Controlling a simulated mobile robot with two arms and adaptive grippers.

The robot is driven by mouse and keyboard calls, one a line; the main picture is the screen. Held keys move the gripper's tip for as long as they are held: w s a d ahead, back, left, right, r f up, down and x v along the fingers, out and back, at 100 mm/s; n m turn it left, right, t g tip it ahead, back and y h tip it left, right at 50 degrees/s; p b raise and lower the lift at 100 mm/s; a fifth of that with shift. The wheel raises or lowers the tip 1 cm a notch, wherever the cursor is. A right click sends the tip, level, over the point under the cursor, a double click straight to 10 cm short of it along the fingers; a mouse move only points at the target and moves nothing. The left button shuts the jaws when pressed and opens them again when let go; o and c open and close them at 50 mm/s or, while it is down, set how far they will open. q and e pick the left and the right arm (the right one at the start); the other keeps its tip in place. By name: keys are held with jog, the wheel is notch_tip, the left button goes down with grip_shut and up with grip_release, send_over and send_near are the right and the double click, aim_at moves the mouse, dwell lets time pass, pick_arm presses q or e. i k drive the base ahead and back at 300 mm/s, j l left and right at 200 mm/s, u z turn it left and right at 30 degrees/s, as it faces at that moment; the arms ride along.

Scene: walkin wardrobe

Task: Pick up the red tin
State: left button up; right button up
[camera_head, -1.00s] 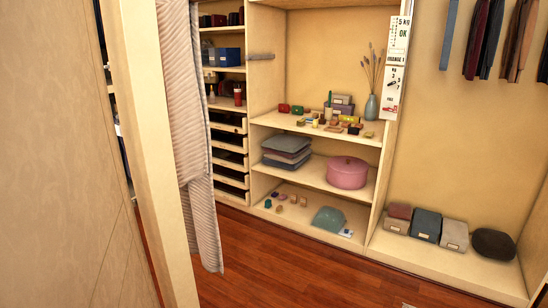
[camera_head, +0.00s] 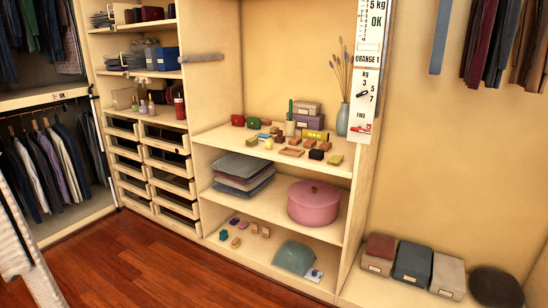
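A red bottle-like cylinder (camera_head: 180,106) stands upright on top of the drawer unit at the left. A small red box (camera_head: 238,120) sits at the left end of the upper open shelf (camera_head: 215,137), with a dark green box (camera_head: 252,122) beside it. A small mostly red item (camera_head: 360,128) shows at the foot of the white panel. I cannot tell for certain which red object is the tin. Neither of my grippers is in view.
The shelf also holds several small boxes, a vase (camera_head: 342,119) and stacked boxes (camera_head: 308,121). A pink round box (camera_head: 314,203) stands below. The wooden floor (camera_head: 140,265) ahead is clear.

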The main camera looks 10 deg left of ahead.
aim_at(179, 104)
jog(key=i+j+u, duration=0.1)
jog(key=i+u, duration=0.2)
jog(key=i, duration=0.4)
jog(key=i+u, duration=0.25)
jog(key=i, duration=0.5)
jog(key=i+l+u, duration=0.3)
jog(key=i, duration=0.4)
